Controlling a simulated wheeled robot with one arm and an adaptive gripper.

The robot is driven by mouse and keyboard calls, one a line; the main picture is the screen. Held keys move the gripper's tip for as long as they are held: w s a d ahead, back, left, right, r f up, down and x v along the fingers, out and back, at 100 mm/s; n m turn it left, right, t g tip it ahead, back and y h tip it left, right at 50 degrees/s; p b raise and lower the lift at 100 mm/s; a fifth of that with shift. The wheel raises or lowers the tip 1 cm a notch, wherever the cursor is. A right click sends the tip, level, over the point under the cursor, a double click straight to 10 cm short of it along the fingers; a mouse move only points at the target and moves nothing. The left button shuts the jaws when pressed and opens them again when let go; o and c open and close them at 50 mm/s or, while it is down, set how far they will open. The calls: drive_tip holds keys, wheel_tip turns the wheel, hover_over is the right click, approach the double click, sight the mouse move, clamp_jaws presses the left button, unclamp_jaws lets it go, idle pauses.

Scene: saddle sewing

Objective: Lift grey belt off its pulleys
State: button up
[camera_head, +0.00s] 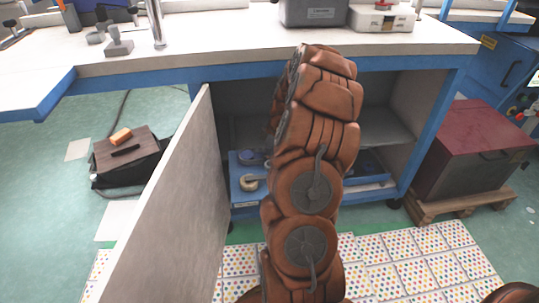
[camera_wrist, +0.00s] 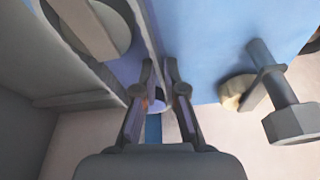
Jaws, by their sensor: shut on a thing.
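In the wrist view my gripper (camera_wrist: 160,66) is shut, its two fingertips close together on the lower end of a thin grey band, which looks like the grey belt (camera_wrist: 152,36). The band runs up from the fingertips along the right of a large round grey pulley (camera_wrist: 122,28) at upper left. A smaller round purplish part (camera_wrist: 128,68) lies partly behind the left finger. I cannot tell whether the belt still touches a pulley. In the head view my brown-covered arm reaches into the open cabinet under the bench and hides the gripper and belt.
A blue tray (camera_head: 243,196) with round parts lies in the cabinet. The open cabinet door (camera_head: 175,215) stands left of my arm. In the wrist view a dark bolt-like part (camera_wrist: 278,92) and a tan ring (camera_wrist: 231,94) are at right. The bench top (camera_head: 240,52) is above.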

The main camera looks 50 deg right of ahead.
drive_tip(key=shift+r, duration=0.4)
clamp_jaws()
drive_tip(key=shift+r+p, duration=0.4)
drive_tip(key=shift+r, duration=1.1)
drive_tip(key=shift+r, duration=0.15)
drive_tip(key=shift+r, duration=0.7)
drive_tip(key=shift+r, duration=0.1)
